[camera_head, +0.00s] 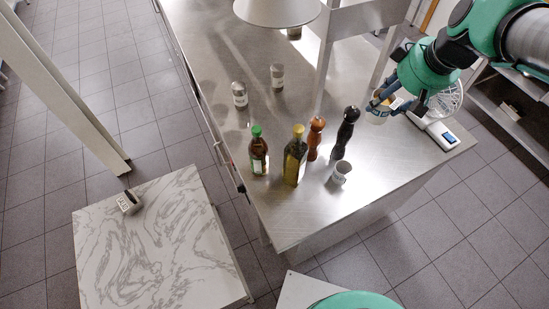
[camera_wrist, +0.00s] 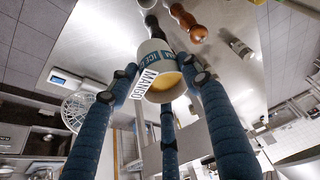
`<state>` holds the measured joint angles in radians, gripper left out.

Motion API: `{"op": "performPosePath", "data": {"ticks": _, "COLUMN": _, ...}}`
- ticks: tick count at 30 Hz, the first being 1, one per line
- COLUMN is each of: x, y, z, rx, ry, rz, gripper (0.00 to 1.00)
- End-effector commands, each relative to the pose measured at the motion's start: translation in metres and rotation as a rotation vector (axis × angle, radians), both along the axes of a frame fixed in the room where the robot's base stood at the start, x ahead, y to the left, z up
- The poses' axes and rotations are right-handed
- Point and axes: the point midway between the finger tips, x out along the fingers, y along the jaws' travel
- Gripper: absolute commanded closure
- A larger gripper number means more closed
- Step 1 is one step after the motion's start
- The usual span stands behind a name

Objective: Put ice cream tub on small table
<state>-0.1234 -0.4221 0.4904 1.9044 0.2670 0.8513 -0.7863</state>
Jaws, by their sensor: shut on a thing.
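The ice cream tub (camera_head: 377,117) is a small pale tub held above the right part of the steel counter in the head view. In the wrist view the tub (camera_wrist: 152,60) shows a blue band, a white "MANGO" label and a yellowish end facing me. My gripper (camera_head: 386,103) is shut on the tub, with its blue fingers around the sides; they also show in the wrist view (camera_wrist: 160,88). The small table (camera_head: 150,265) is low with a white, grey-veined marble top, at the lower left of the head view, well apart from my gripper.
The steel counter (camera_head: 225,45) lies between.

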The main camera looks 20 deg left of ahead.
Motion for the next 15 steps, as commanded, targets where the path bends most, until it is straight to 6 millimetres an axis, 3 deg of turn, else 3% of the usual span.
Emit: {"op": "performPosePath", "data": {"ticks": 15, "x": -0.004, "y": 0.151, "z": 0.002, "rx": 0.0, "ry": 0.004, "rz": 0.35, "gripper": 0.81}}
